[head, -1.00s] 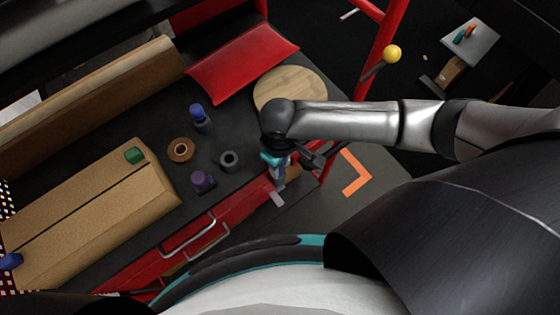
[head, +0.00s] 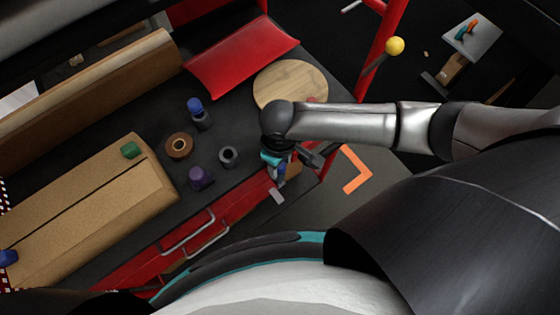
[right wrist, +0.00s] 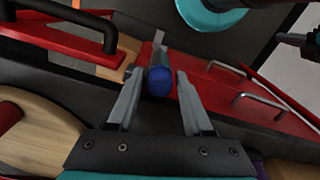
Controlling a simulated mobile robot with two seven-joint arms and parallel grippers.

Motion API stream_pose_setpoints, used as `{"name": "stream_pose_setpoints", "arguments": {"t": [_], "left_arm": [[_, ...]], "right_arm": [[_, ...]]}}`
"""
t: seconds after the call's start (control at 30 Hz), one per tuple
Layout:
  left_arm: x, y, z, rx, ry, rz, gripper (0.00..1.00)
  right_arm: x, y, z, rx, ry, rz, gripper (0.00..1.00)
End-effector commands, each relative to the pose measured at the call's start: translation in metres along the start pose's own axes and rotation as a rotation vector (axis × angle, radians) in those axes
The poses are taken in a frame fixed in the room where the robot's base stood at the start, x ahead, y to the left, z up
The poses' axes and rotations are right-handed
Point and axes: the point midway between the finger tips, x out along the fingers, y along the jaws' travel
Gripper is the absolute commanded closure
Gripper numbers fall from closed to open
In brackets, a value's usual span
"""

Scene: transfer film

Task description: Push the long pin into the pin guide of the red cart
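The pin shows in the right wrist view as a blue round head (right wrist: 160,80) on a grey-blue body at the red cart's edge. A small grey piece (right wrist: 158,38) lies beyond it and also shows in the head view (head: 277,196). I cannot tell how deep the pin sits, and the guide is not clearly visible. My right gripper (right wrist: 160,74) has one finger on each side of the blue head, with a narrow gap visible on both sides. In the head view the right gripper (head: 279,172) points down at the front edge of the red cart (head: 215,225).
The dark cart top holds a blue-capped bottle (head: 200,114), a brown roll (head: 179,146), a purple item (head: 200,178), a dark ring (head: 228,156) and a round wooden board (head: 290,84). A red handle post (head: 380,50) rises to the right. Orange floor tape (head: 358,180) lies beyond.

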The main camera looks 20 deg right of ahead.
Motion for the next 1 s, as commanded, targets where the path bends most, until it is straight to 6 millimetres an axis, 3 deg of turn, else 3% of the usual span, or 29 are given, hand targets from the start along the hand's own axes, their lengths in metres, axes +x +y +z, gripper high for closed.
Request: {"name": "stream_pose_setpoints", "arguments": {"t": [0.17,0.43,0.57,1.0], "left_arm": [[0.0,0.0,0.0,0.0,0.0,0.0,1.0],[0.0,0.0,0.0,0.0,0.0,0.0,1.0],[-0.003,0.0,0.0,0.0,0.0,0.0,1.0],[-0.022,-0.001,-0.002,0.0,0.0,0.0,1.0]], "right_arm": [[0.0,0.0,0.0,0.0,0.001,0.001,0.28],[-0.002,0.001,-0.001,0.001,0.004,0.003,0.28],[-0.012,0.002,-0.002,0.001,0.006,0.003,0.28],[-0.109,0.0,-0.001,-0.001,0.005,0.001,0.28]]}}
